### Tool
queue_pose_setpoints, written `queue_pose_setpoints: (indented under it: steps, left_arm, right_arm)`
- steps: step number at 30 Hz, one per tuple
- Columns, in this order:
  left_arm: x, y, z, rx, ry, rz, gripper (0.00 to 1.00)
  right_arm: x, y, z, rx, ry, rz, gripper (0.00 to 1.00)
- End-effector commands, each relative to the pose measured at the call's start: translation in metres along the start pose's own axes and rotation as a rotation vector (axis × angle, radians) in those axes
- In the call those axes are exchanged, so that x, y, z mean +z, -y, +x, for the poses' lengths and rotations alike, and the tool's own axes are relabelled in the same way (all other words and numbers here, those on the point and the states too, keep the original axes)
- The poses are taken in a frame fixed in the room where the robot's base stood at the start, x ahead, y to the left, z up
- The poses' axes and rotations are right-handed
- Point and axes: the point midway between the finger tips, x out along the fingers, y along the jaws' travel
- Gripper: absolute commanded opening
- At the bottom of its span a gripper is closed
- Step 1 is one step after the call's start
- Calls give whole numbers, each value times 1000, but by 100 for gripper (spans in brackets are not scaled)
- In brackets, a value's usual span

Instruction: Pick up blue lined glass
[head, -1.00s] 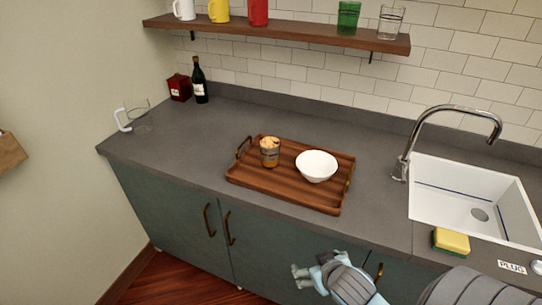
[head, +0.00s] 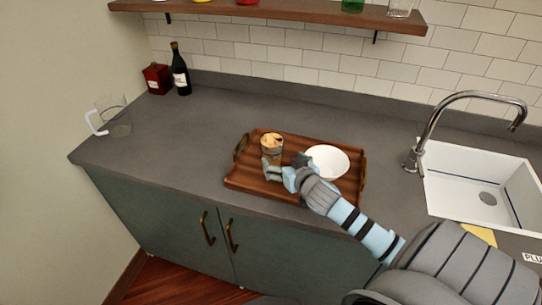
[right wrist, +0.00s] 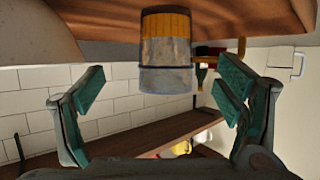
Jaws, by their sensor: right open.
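A glass (head: 271,149) stands upright on the wooden tray (head: 232,181), with tan pieces showing at its top. In the right wrist view, which is upside down, the glass (right wrist: 166,62) has an orange-yellow base part and a greyish, clear upper part; I cannot make out clear blue lines. My right gripper (head: 283,169) is over the tray at the front right of the glass. In the right wrist view its fingers (right wrist: 163,88) are spread apart, empty, with the glass ahead between them, not gripped. My left gripper is not in view.
A white bowl (head: 329,160) sits on the tray close to my right gripper. A dark bottle (head: 180,72), a red box (head: 156,79) and a clear mug (head: 118,124) stand at the left. The sink (head: 465,190) is at the right.

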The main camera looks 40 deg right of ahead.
Motion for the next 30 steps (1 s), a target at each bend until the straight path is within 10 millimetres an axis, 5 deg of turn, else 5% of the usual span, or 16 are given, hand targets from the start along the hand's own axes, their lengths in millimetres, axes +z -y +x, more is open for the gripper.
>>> queue_pose_setpoints:
  steps: [7, 12, 20, 30]
  left_arm:
    - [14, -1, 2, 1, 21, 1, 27]
    - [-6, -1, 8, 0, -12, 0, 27]
    - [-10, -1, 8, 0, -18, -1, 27]
    - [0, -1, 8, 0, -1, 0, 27]
  right_arm:
    - [-6, 6, 39, -1, 6, 3, 86]
    - [-12, 8, 73, -2, 9, 2, 86]
    - [-13, 8, 81, -4, 9, -2, 86]
    - [-12, 8, 80, -4, 10, -2, 33]
